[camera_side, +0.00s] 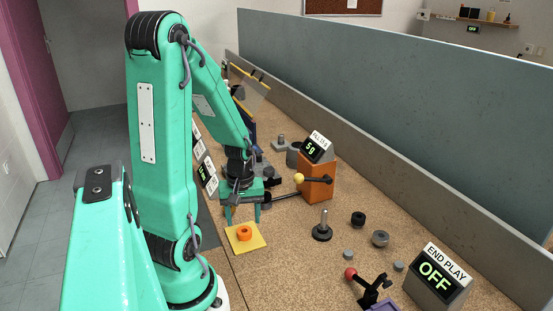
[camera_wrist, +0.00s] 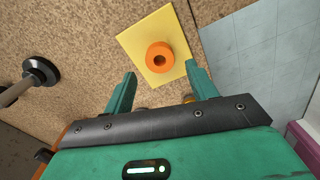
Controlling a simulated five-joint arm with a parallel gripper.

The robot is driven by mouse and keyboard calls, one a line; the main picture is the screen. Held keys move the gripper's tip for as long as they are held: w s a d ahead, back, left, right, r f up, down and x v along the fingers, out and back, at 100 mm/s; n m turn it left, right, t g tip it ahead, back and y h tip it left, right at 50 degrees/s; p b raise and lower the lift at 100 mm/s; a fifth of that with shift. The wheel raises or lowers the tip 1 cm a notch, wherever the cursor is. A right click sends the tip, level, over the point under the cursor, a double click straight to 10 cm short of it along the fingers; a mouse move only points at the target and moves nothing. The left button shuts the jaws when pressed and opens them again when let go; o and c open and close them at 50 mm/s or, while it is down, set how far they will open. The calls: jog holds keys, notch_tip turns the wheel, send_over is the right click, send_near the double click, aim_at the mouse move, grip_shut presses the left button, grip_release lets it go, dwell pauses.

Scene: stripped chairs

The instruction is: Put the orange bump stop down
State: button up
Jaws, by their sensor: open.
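The orange bump stop (camera_side: 244,233) is a short ring with a central hole. It lies on a flat yellow square (camera_side: 236,243) on the speckled work surface, near the surface's left edge. In the wrist view the bump stop (camera_wrist: 160,57) sits hole-up on the yellow square (camera_wrist: 133,42), beyond the fingertips. My gripper (camera_side: 246,217) is open and empty, just behind and above the square in the side view. In the wrist view its two green fingers (camera_wrist: 160,75) are spread apart, and neither touches the bump stop.
An orange box (camera_side: 315,181) with a yellow-knobbed lever stands right of my gripper. A dark-based post (camera_side: 322,230), several dark and grey round parts, a red-knobbed lever (camera_side: 350,274) and an "END PLAY OFF" display (camera_side: 437,278) occupy the front right. A grey barrier runs along the far side.

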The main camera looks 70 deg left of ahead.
notch_tip(320, 180, up, 8)
dwell(0.5)
jog(key=shift+r, duration=0.1)
dwell(0.4)
jog(key=w+d+r+m+t, duration=0.2)
jog(key=d+r+m, duration=0.3)
jog(key=d+m, duration=0.2)
jog(key=w+d+r+m+t, duration=0.1)
jog(key=d+r+m+t, duration=0.2)
jog(key=d+r+m, duration=0.3)
jog(key=d+m, duration=0.2)
jog(key=d, duration=0.2)
jog(key=shift+w+d+r+t, duration=0.25)
jog(key=shift+w+d+t, duration=0.05)
jog(key=shift+w+d, duration=0.1)
